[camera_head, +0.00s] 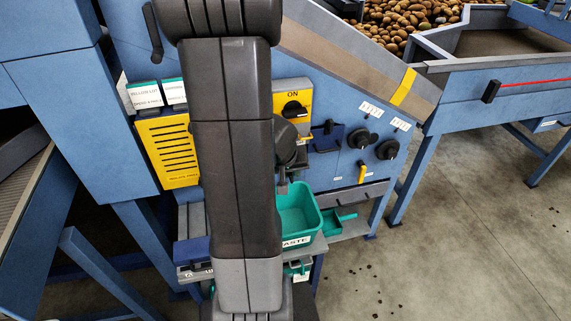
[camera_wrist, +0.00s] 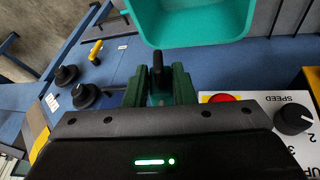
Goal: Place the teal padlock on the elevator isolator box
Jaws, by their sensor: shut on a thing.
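My gripper (camera_wrist: 157,80) shows in the wrist view with its two green fingers close together. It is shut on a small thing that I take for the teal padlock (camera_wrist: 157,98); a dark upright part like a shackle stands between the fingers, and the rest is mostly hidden. In the head view my arm hides most of my gripper.
A teal waste bin (camera_head: 298,213) sits below the panel; it also shows in the wrist view (camera_wrist: 195,25). Black knobs (camera_head: 387,149) and a dark blue bracket (camera_head: 326,136) stick out to the right.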

